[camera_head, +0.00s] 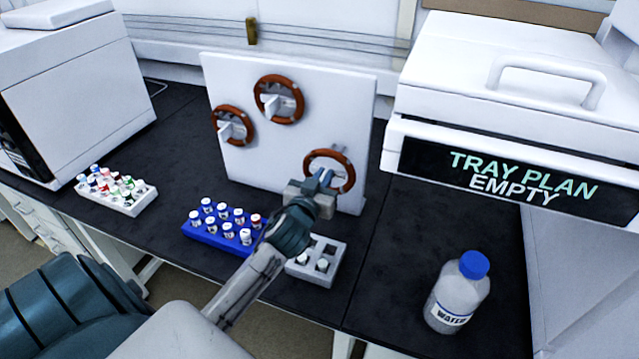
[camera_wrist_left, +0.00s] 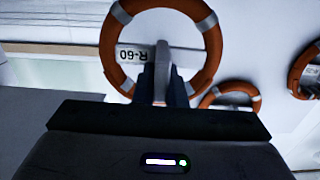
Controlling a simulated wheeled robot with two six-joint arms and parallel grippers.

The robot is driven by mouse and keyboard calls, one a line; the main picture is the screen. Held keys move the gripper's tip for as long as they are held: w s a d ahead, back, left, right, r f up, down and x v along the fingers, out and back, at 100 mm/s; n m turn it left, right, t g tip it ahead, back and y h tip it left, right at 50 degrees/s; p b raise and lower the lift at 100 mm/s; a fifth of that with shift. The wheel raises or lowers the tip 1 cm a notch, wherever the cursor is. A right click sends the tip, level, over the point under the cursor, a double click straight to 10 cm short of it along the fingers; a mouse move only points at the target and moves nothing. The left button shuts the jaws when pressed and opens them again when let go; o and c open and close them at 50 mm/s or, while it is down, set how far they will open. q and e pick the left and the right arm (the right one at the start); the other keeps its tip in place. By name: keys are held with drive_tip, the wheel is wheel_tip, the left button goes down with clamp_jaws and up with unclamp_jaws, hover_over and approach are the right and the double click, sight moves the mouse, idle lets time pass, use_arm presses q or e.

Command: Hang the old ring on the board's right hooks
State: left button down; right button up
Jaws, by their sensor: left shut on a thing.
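The white upright board (camera_head: 225,75) stands at the middle of the bench with three orange-brown rings with grey bands against it. One ring (camera_head: 280,79) is at top centre and one (camera_head: 219,108) at the left. The third ring (camera_head: 348,165) is at the lower right, large in the left wrist view (camera_wrist_left: 213,60) with an upside-down R-60 label (camera_wrist_left: 133,54) inside it. My left gripper (camera_head: 325,179) is shut on a pale piece in this ring's middle. I cannot tell whether the ring rests on hooks, which are hidden. My right gripper is not in view.
A blue rack (camera_head: 205,238) and a grey rack (camera_head: 322,279) of vials stand before the board. A white vial rack (camera_head: 140,200) is at left. A water bottle (camera_head: 456,300) stands at front right, below a white unit (camera_head: 470,95) whose sign reads TRAY PLAN EMPTY.

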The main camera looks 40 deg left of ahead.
use_arm(q)
drive_tip(key=x, duration=0.6)
drive_tip(key=shift+w, duration=0.3)
drive_tip(key=shift+a+r, duration=0.1)
idle(0.4)
drive_tip(key=shift+f+b, duration=0.6)
drive_tip(key=shift+f, duration=0.1)
idle(0.4)
drive_tip(key=c, duration=1.4)
unclamp_jaws()
drive_tip(key=shift+v, duration=2.5)
drive_tip(key=shift+f+v, duration=0.1)
drive_tip(key=shift+v, duration=1.2)
drive_tip(key=shift+f+v, duration=0.15)
drive_tip(key=shift+v, duration=1.1)
